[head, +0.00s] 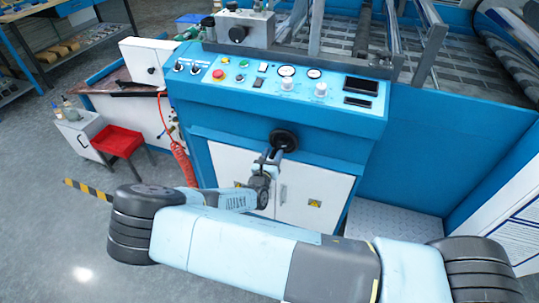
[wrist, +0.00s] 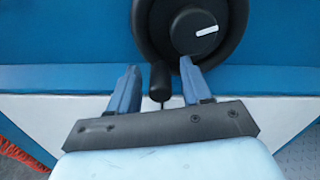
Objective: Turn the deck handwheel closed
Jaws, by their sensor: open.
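The black deck handwheel (head: 284,139) is on the blue front of the machine, above the white cabinet doors. A black crank knob (wrist: 160,80) hangs at the wheel's lower edge. My gripper (wrist: 158,68) is open, with one blue finger on each side of the knob. The fingers appear apart from the knob. In the head view my gripper (head: 274,153) is just below the wheel, partly overlapping it.
A control panel (head: 275,80) with buttons, gauges and a red stop button is above the wheel. White cabinet doors (head: 318,190) with warning labels are below. A red coiled hose (head: 181,160) hangs at the left.

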